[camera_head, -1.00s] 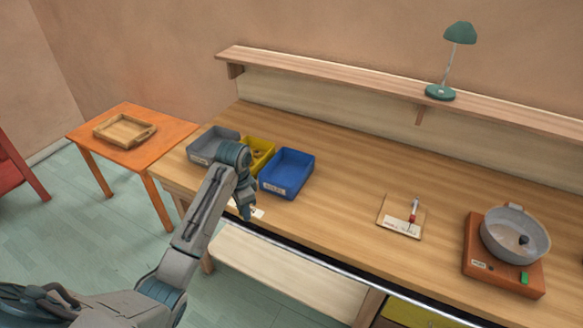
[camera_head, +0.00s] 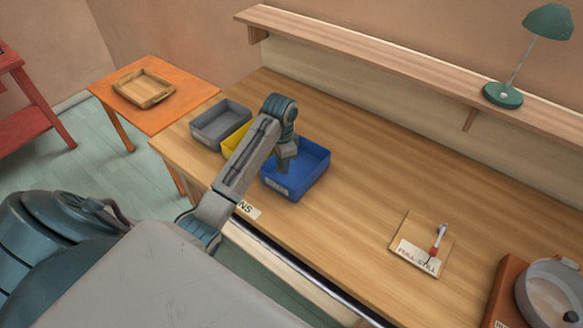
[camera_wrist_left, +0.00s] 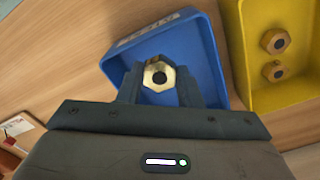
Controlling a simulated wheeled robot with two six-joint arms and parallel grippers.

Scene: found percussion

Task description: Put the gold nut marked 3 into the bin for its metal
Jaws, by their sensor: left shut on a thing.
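My left gripper (camera_head: 285,164) is shut on a gold hex nut (camera_wrist_left: 158,76), which shows between the fingers in the left wrist view; the number on it cannot be read. The gripper is over the blue bin (camera_head: 314,172), whose wall also shows behind the nut in the left wrist view (camera_wrist_left: 208,58). The yellow bin (camera_head: 232,142), partly hidden by my arm, stands beside it; in the left wrist view (camera_wrist_left: 236,52) it holds two brass-coloured nuts (camera_wrist_left: 275,41). The grey bin (camera_head: 207,134) stands at the far left. My right gripper is out of view.
A card with a red-and-white marker (camera_head: 438,240) lies on the bench (camera_head: 360,180). A grey pan (camera_head: 552,290) on an orange base stands at the right. A shelf with a green lamp (camera_head: 503,95) runs behind. An orange table (camera_head: 180,112) with a wooden tray stands left.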

